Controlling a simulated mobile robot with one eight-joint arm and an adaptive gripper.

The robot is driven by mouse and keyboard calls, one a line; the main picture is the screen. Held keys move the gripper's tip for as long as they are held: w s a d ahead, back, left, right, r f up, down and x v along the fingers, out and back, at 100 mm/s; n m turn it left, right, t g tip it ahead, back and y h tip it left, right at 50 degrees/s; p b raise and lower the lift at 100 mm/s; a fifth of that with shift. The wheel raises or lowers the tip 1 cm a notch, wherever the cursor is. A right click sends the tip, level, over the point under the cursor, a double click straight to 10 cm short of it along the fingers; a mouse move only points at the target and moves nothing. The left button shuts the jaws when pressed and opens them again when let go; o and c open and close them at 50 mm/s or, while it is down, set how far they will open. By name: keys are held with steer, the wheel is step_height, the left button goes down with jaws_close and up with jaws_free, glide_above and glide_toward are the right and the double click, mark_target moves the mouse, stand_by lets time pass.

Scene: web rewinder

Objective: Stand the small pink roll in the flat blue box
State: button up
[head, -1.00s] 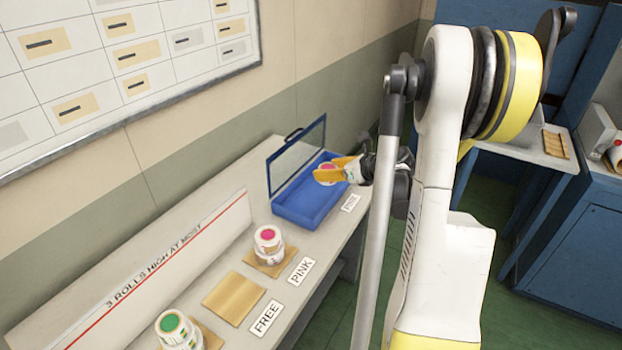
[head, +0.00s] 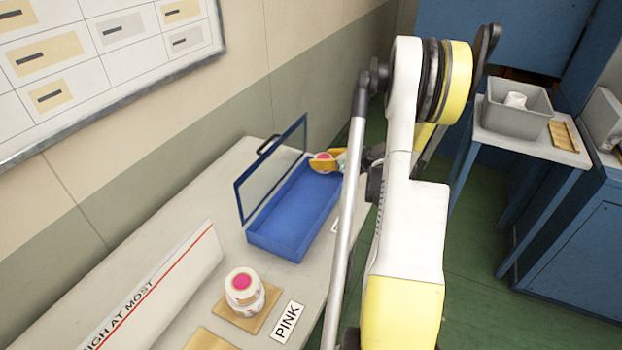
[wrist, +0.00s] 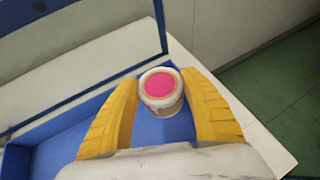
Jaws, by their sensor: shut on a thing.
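The small pink roll (wrist: 161,91), white with a pink top, shows between the two yellow fingers of my gripper (wrist: 162,100) in the wrist view. My gripper is shut on it, and the roll looks about upright. In the head view the roll (head: 324,156) and my gripper (head: 325,163) are at the far end of the flat blue box (head: 278,240). The box is open, with its clear lid raised on the wall side. The near part of its floor is bare. Whether the roll's base touches the box floor is hidden.
Another pink-topped roll (head: 243,291) stands on a tan pad beside the PINK label (head: 287,322). A white board (head: 170,285) with a red line runs along the bench's back. A grey bin (head: 516,108) stands on a side table at right.

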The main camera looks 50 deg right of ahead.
steer(key=w+f, duration=0.1)
steer(key=w+a+f+b, duration=0.1)
steer(key=w, duration=0.1)
steer(key=shift+w+a+f, duration=0.1)
steer(key=shift+w+f, duration=0.05)
steer(key=shift+w, duration=0.1)
step_height(320, 180, down, 4)
steer(key=shift+w+f+b, duration=0.1)
steer(key=shift+b, duration=0.85)
steer(key=o, duration=0.8)
steer(key=shift+f, duration=0.1)
steer(key=shift+c, duration=0.2)
steer(key=shift+o, duration=0.6)
